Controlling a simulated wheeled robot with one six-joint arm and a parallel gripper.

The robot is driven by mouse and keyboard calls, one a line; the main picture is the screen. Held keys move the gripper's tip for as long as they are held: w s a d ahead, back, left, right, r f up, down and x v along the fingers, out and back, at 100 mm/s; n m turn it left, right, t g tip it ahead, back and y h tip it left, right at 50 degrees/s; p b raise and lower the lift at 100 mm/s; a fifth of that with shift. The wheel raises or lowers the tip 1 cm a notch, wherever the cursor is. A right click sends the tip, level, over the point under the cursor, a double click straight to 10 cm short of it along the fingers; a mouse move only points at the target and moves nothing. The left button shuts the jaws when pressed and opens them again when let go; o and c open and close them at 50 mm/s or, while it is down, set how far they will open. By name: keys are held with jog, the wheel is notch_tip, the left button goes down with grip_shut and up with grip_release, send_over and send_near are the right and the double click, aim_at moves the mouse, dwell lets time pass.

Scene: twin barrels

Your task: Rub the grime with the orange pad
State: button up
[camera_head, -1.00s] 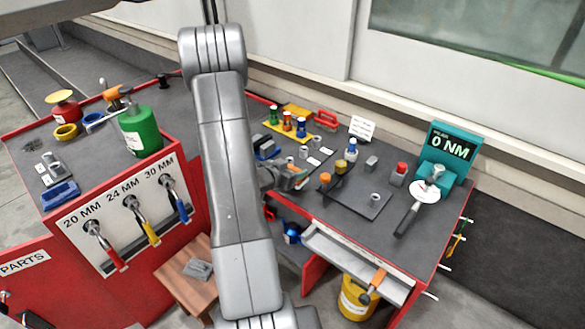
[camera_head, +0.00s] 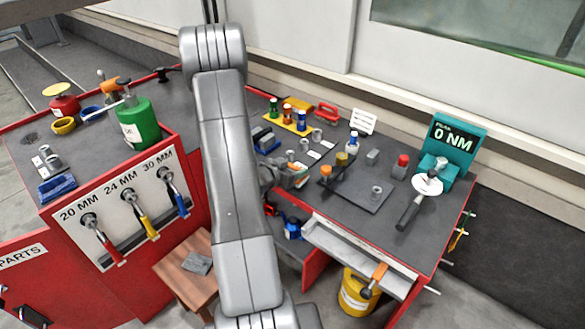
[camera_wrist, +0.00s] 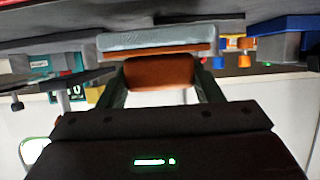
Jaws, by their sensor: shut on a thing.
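My gripper (camera_wrist: 161,76) is shut on an orange block in the wrist view, with one dark finger on each side. The block, which looks like the orange pad (camera_wrist: 160,70), meets a grey slab with an orange edge (camera_wrist: 155,40); I cannot tell if they are one piece. In the head view my gripper (camera_head: 292,176) is over the right bench's left part, half hidden behind my arm; the pad is not clear there. A dark smudge, probably the grime (camera_head: 29,138), lies on the left bench top, well away from my gripper.
A green bottle (camera_head: 136,122), a yellow ring (camera_head: 64,125) and a blue block (camera_head: 57,188) stand on the left bench. The right bench (camera_head: 345,225) holds several small parts and a teal torque display (camera_head: 452,146). A wooden stool (camera_head: 180,273) stands between the benches.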

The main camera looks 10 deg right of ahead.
aim_at(302, 180)
jog(key=shift+f+b, duration=0.4)
jog(key=shift+f, duration=0.2)
jog(key=shift+s+d+b, duration=0.8)
jog(key=shift+s+d, duration=0.4)
jog(key=shift+s, duration=0.3)
jog(key=shift+s+f, duration=0.1)
jog(key=shift+w+a+p, duration=0.4)
jog(key=shift+w+a, duration=0.4)
jog(key=shift+w, duration=0.2)
jog(key=shift+w+a+f, duration=0.1)
jog(key=shift+w+a, duration=0.35)
jog(key=shift+w, duration=0.05)
notch_tip(302, 180, up, 6)
jog(key=p, duration=0.5)
jog(key=shift+w, duration=0.1)
